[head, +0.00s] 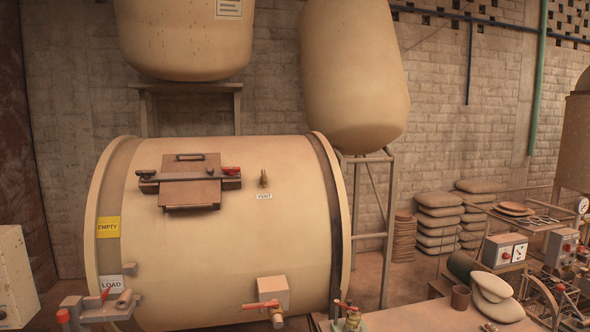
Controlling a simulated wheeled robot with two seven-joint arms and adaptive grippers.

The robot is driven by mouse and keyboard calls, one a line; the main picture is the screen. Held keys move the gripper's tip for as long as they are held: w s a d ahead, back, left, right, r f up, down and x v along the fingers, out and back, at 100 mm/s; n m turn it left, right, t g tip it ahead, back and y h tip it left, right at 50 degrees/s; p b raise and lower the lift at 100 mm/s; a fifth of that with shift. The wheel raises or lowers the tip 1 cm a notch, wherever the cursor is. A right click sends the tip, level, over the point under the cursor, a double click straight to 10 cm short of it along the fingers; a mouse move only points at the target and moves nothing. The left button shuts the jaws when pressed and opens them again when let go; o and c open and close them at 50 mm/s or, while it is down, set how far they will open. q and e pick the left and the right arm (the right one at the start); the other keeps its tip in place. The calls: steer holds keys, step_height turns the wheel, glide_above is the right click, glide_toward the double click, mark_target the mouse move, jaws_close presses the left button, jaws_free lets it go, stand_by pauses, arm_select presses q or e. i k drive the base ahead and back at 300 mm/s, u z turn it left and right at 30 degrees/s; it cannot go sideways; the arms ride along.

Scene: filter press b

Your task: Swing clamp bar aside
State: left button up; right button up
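The clamp bar (160,177) is a dark bar lying roughly level across a brown hatch plate (188,195) on the upper front of a big cream drum (240,220). A red piece (231,171) sits at the bar's right end, and a dark rounded end shows at its left. The plate has a handle slot near its top edge and a lip at its bottom. Neither of my grippers is in view.
A vent fitting (264,178) stands right of the hatch. A red-handled valve (268,304) is low on the drum. Two large tanks (355,75) are above and behind. Stacked sacks (438,220) and a cluttered bench (430,315) are at right. The space before the hatch looks clear.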

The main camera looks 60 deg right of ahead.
mark_target(209, 173)
steer(key=z, duration=1.25)
steer(key=i, duration=1.4)
